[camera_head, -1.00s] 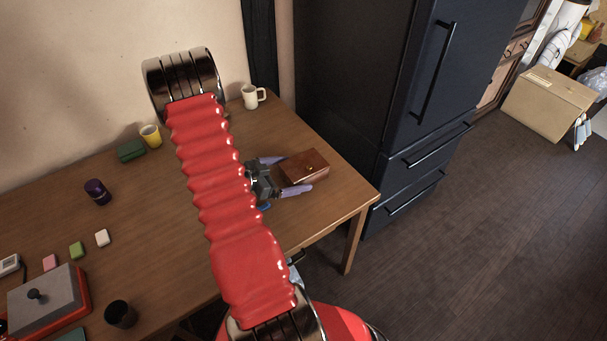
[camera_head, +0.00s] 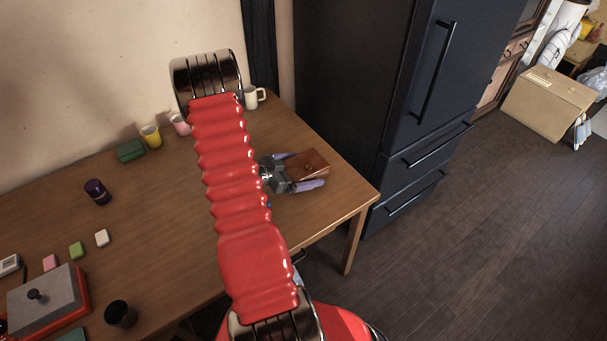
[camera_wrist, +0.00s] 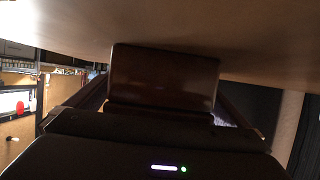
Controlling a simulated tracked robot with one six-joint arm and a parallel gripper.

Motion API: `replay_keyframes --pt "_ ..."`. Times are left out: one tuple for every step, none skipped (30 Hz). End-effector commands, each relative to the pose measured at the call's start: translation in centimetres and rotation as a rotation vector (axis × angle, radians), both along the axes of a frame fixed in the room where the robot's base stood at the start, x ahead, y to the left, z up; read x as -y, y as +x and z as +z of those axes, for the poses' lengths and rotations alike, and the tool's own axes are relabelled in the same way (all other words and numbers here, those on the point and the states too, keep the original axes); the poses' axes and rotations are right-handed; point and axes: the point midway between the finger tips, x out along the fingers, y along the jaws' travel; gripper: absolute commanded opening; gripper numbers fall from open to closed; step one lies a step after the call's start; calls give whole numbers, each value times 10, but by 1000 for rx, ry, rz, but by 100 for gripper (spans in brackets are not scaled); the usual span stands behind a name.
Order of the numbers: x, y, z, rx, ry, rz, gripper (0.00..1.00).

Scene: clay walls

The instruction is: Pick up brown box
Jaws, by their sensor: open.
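The brown box (camera_head: 309,165) is a small wooden box with a little knob, lying on the table near its right end. My gripper (camera_head: 306,170) is open, with its two purple fingers on either side of the box. Whether the fingers touch the box cannot be told. In the wrist view the brown box (camera_wrist: 163,78) fills the middle, dark and close in front of the gripper.
The wooden table (camera_head: 160,215) holds a yellow cup (camera_head: 151,136), a pink cup (camera_head: 181,124), a white mug (camera_head: 252,97) and a dark cup (camera_head: 120,314). A dark fridge (camera_head: 345,80) stands just beyond the right end. A cardboard box (camera_head: 548,104) sits on the floor.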

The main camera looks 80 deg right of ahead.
Motion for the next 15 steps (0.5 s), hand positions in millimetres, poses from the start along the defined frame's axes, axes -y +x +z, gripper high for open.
replay_keyframes --pt "0 0 0 0 0 0 100" --pt "0 0 0 0 0 0 100" --pt "0 0 0 0 0 0 100" --pt "0 0 0 0 0 0 100" --pt "0 0 0 0 0 0 100" --pt "0 0 0 0 0 0 100" --pt "0 0 0 0 0 0 100" --pt "0 0 0 0 0 0 100" --pt "0 0 0 0 0 0 97" --pt "0 0 0 0 0 0 95" --pt "0 0 0 0 0 0 93" --pt "0 0 0 0 0 0 90" --pt "0 0 0 0 0 0 88" --pt "0 0 0 0 0 0 86" --pt "0 0 0 0 0 0 83"
